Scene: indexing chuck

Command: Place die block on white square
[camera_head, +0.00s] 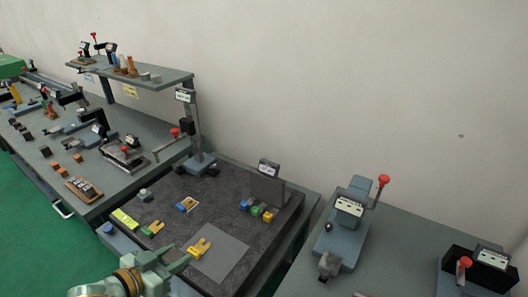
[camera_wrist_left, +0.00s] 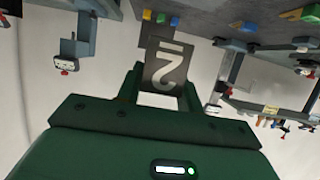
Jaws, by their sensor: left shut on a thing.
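My left gripper (camera_head: 178,258) reaches in at the bottom of the head view, over the front of the dark mat. A lighter grey square (camera_head: 220,259) lies flat on the mat, right of the gripper. No plainly white square stands out. My right gripper is not in view.
Yellow-topped pieces (camera_head: 200,246) lie at the grey square's left edge. Small colored blocks (camera_head: 256,210) stand before an upright grey plate (camera_head: 267,189). A tall stand with a red knob (camera_head: 175,132) is at the back left. A lever fixture (camera_head: 347,225) stands on the right table.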

